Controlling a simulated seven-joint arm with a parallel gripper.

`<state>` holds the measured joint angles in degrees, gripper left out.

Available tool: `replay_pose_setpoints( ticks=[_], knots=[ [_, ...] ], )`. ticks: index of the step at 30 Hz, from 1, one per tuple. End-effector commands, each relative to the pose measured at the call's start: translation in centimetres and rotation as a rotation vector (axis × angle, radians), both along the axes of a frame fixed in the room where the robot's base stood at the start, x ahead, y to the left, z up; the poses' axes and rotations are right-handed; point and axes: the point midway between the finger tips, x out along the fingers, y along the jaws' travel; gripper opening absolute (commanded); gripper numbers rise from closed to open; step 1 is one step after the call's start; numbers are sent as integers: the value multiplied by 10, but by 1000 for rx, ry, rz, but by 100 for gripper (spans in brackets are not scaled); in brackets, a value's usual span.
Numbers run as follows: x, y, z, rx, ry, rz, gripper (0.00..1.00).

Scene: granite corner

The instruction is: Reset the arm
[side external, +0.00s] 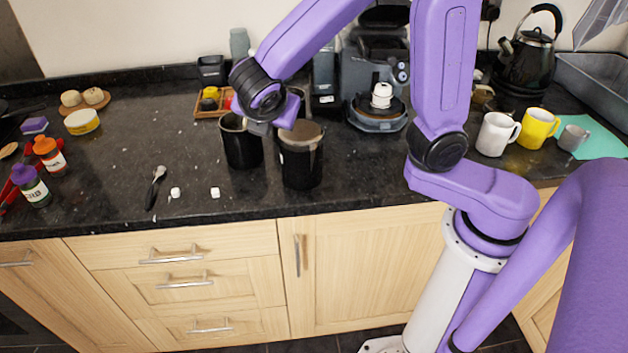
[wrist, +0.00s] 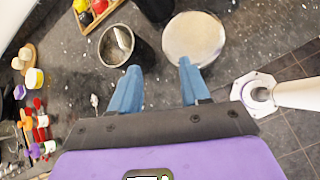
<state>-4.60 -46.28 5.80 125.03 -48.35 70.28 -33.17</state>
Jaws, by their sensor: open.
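My purple arm reaches over the granite counter from the right in the side view. My gripper (wrist: 160,68) is open and empty, its two blue fingers spread apart in the wrist view. In the side view my gripper (side external: 259,127) is low over two dark canisters and partly hidden by my own wrist. The left canister (side external: 242,148) is open, with something light inside in the wrist view (wrist: 118,45). The right canister (side external: 302,165) has a flat pale top, also in the wrist view (wrist: 193,38). I cannot tell whether the fingers touch either canister.
White cubes (side external: 215,192) and a spoon (side external: 156,186) lie left of the canisters. Bottles (side external: 49,155) stand far left. A coffee machine (side external: 375,85) stands behind; mugs (side external: 496,134) and a kettle (side external: 527,60) are at right. A small wooden tray (side external: 207,104) lies behind the canisters.

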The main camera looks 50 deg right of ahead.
Motion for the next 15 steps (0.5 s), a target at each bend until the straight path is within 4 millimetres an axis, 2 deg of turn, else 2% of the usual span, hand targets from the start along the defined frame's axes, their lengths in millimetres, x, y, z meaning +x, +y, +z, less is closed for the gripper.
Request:
replay_pose_setpoints(
  ticks=[6, 15],
  knots=[
    [-46, -22, -16, 230, 30, -146, 46],
    [-121, -44, -33, 517, 93, -385, 46]
  ],
)
